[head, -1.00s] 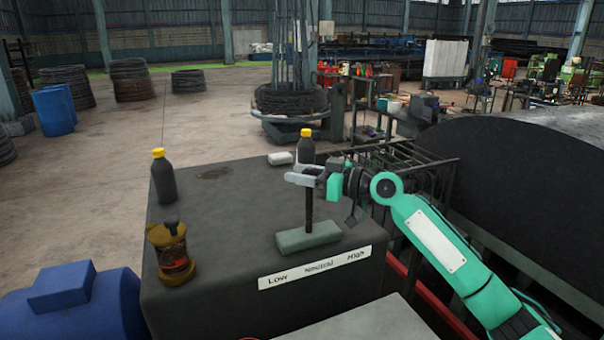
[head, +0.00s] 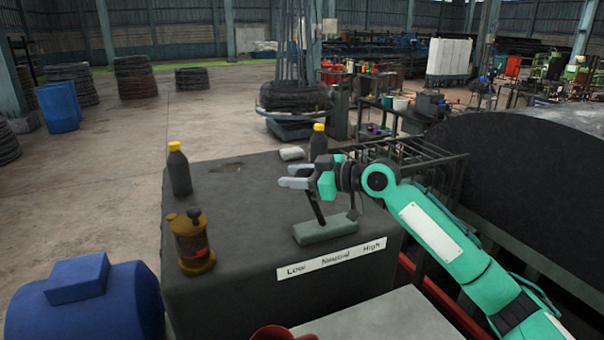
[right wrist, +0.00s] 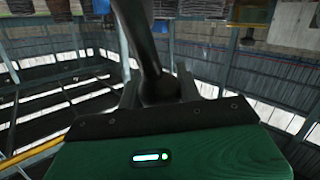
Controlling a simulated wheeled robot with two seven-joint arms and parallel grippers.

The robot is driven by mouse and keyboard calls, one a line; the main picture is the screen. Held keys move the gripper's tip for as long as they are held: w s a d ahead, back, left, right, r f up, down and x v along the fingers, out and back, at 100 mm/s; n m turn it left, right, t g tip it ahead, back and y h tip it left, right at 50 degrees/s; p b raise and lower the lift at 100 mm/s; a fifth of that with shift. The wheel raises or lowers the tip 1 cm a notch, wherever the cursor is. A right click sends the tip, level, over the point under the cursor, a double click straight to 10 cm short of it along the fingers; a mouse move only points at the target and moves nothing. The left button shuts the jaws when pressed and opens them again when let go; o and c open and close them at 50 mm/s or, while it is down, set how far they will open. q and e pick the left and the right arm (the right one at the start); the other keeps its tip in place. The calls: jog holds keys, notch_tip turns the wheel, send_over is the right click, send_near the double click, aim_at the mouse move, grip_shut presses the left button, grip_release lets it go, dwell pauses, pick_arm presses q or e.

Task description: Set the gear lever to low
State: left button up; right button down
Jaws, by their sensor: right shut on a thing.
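The gear lever (head: 316,209) is a dark rod rising from a grey-green base block (head: 324,229) on the dark box. It leans to the left, toward the Low end of the white label (head: 331,259), which reads Low, Neutral, High. My right gripper (head: 296,183) is shut on the lever's upper part. In the right wrist view the dark lever (right wrist: 150,50) passes between the fingers. The lever's top is hidden by the gripper in the head view. My left gripper is not in view.
On the box (head: 230,235) stand a dark yellow-capped bottle (head: 179,172), an amber container (head: 192,243) and another yellow-capped bottle (head: 318,146) behind the gripper. A small white object (head: 291,153) lies near the back edge. A blue motor-like housing (head: 80,300) is at lower left.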

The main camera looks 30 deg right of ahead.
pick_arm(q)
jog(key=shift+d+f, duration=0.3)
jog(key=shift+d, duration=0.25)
pick_arm(e)
jog(key=shift+a+f, duration=0.9)
jog(key=shift+a, duration=0.2)
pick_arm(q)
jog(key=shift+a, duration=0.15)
pick_arm(e)
jog(key=c, duration=0.9)
grip_release()
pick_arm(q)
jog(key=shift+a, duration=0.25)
pick_arm(e)
jog(key=shift+a+r, duration=0.1)
